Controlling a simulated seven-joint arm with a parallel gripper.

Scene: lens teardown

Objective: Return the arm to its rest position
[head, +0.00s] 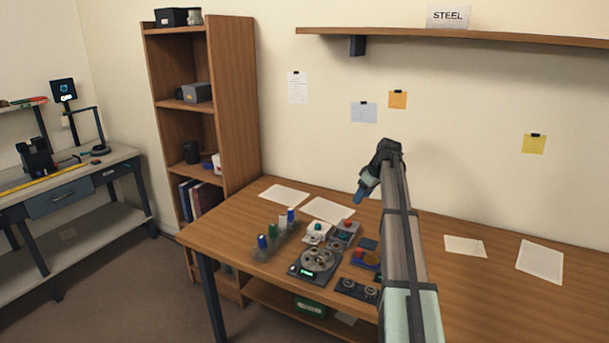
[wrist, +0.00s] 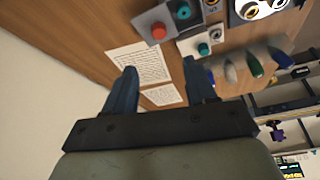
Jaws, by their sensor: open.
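My gripper (wrist: 160,82) shows in the wrist view with its two blue fingers apart and nothing between them. In the head view my gripper (head: 362,190) hangs above the back of the wooden table (head: 470,285), clear of the tabletop. The table's parts lie below it and to its left. They include a dark device with a round metal top (head: 318,260), and grey boxes with a red button (head: 347,226) and a teal button (head: 317,229). My arm hides part of the table's middle.
Upright tubes with blue, green and white tops (head: 272,233) stand at the table's left. Paper sheets (head: 327,210) lie at the back. A wall shelf (head: 450,36) runs above, and a tall bookcase (head: 232,110) stands left. The table's right side is mostly clear.

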